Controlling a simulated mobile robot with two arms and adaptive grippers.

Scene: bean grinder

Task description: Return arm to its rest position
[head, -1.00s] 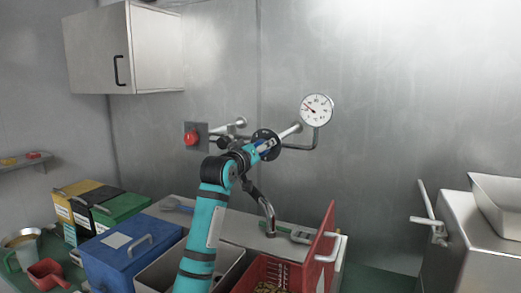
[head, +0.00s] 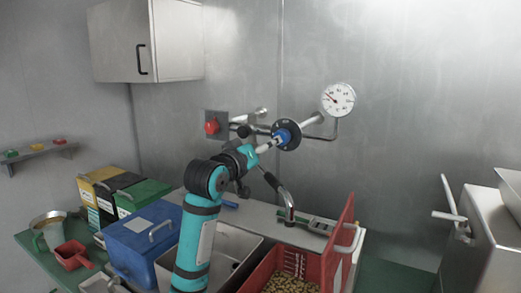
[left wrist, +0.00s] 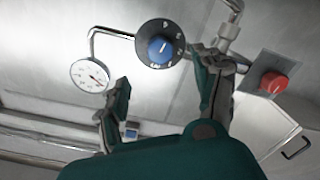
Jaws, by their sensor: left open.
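My left gripper (head: 268,146) is open and empty at the end of my teal arm. It is close in front of a black dial with a blue knob (head: 286,136) on a wall pipe. In the left wrist view, the open fingers of my left gripper (left wrist: 160,72) are spread wide, and the blue knob (left wrist: 160,48) lies beyond them, apart from both fingertips. Its white pointer is tilted up to the right. My right gripper is not in view.
A pressure gauge (head: 338,99) and a red button (head: 211,127) flank the dial. A metal machine (head: 480,240) stands at right.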

